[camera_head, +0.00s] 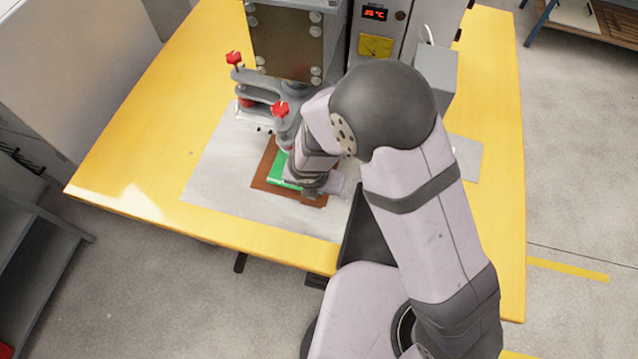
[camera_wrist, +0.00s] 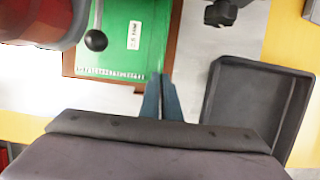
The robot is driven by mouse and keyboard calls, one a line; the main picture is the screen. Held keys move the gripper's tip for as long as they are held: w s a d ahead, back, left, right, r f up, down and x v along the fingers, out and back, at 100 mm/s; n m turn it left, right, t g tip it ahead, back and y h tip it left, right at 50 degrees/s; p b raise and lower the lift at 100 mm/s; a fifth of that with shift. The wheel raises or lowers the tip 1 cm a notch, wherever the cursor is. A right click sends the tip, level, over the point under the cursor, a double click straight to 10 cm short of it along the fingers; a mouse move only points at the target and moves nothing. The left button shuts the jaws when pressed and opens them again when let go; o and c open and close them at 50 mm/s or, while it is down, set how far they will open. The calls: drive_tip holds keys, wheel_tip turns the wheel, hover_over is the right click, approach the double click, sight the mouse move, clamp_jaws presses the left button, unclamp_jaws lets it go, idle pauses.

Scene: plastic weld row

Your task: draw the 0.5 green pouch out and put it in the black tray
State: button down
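The green pouch (camera_head: 285,170) lies flat on a reddish-brown board (camera_head: 263,170) under the front of the press. In the wrist view, the pouch (camera_wrist: 112,42) shows a white label and a pale toothed seam along its near edge. My gripper (camera_wrist: 160,76) points at the near right corner of the pouch, its two fingers close together. I cannot tell whether the pouch's edge is between them. In the head view, my arm hides the fingertips and part of the pouch. The black tray (camera_wrist: 222,100) is empty, to the right of the fingers; my arm partly covers it in the head view (camera_head: 358,242).
The press (camera_head: 290,45) with red-knobbed clamps (camera_head: 280,110) stands just behind the pouch. A lever with a dark ball knob (camera_wrist: 96,40) hangs over the pouch in the wrist view. A grey sheet (camera_head: 215,180) covers the table's middle. The yellow table's left side (camera_head: 150,140) is clear.

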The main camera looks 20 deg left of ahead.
drive_tip(key=s+b, duration=0.4)
drive_tip(key=s, duration=0.9)
drive_tip(key=shift+s+b, duration=0.35)
drive_tip(key=shift+s, duration=1.4)
drive_tip(key=shift+w, duration=0.1)
drive_tip(key=shift+w+d+r+m+b, duration=0.2)
drive_tip(key=shift+w+m+b, duration=0.1)
drive_tip(key=shift+w+m, duration=0.2)
drive_tip(key=w+d+m, duration=0.1)
drive_tip(key=w+r+m+h+b, duration=0.1)
drive_tip(key=w+d+m, duration=0.1)
drive_tip(key=w+m, duration=0.1)
drive_tip(key=shift+d+r+b, duration=0.25)
drive_tip(key=shift+d+b, duration=0.1)
drive_tip(key=shift+b, duration=0.05)
drive_tip(key=w+d+r+m+g+h+b, duration=0.1)
drive_tip(key=w+d+r+m+h+b, duration=0.1)
drive_tip(key=d+m, duration=0.25)
wheel_tip(320, 180, up, 3)
drive_tip(key=m+g+b, duration=0.2)
drive_tip(key=m, duration=0.7)
hover_over(362, 248)
drive_tip(key=a, duration=0.1)
drive_tip(key=shift+n, duration=0.25)
drive_tip(key=shift+a+f+b, duration=0.2)
drive_tip(key=shift+f+b, duration=0.5)
drive_tip(key=shift+f, duration=4.1)
